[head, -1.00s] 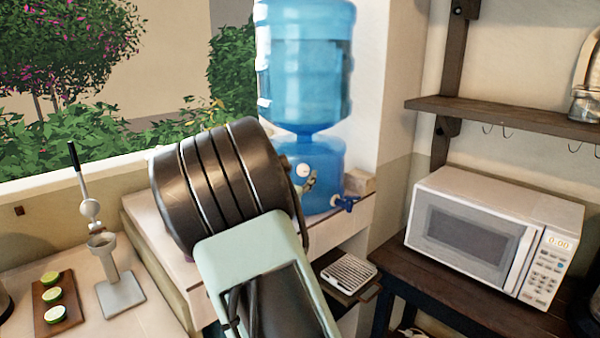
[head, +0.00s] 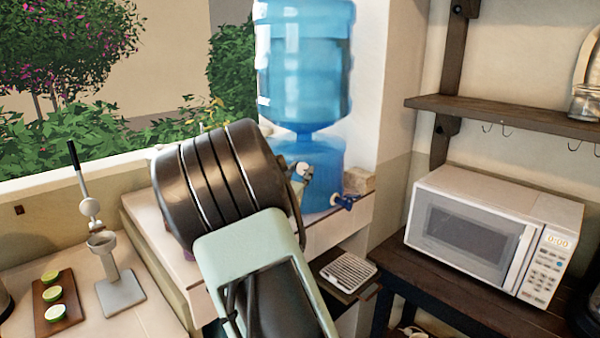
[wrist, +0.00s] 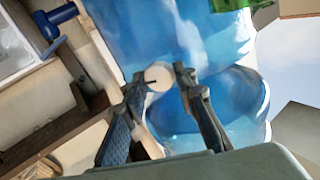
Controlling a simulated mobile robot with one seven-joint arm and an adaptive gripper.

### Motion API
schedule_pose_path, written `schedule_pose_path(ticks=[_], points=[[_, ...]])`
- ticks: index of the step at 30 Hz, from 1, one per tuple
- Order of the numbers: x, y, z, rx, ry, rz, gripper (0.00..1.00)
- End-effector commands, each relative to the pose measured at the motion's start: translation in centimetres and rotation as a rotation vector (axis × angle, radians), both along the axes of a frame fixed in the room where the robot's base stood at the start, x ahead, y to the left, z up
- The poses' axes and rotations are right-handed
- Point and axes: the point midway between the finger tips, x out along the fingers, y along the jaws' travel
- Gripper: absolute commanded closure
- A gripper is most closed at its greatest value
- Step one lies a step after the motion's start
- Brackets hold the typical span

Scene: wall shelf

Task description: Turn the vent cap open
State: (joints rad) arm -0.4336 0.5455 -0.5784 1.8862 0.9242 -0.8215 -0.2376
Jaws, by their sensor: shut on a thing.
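The blue water dispenser (head: 318,165) stands on the white counter with a large blue bottle (head: 305,75) upside down on it. The vent cap is a small pale round disc with a dark mark; it shows best in the wrist view (wrist: 158,78), between my fingertips, against the blue body. My gripper (wrist: 160,80) is shut on the vent cap. In the head view my gripper (head: 300,175) is at the dispenser's front, and my forearm hides its left part. The blue tap (head: 344,202) is just right of my gripper; it also shows in the wrist view (wrist: 55,27).
A grey drip tray (head: 349,271) lies below the tap. A white microwave (head: 490,240) stands on the dark table at right, under a wall shelf (head: 500,115). At left are a citrus press (head: 110,270) and a board with cut limes (head: 57,300).

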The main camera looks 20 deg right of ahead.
Motion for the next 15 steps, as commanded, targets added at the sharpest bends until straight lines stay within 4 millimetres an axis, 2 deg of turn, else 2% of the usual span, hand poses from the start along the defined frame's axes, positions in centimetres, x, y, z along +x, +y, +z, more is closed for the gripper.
schedule_pose_path(ticks=[8, 15], points=[[0.03, 0.06, -0.22, -0.101, 0.048, 0.001, 0.98], [0.03, 0.11, -0.51, -0.281, 0.133, 0.002, 0.98]])
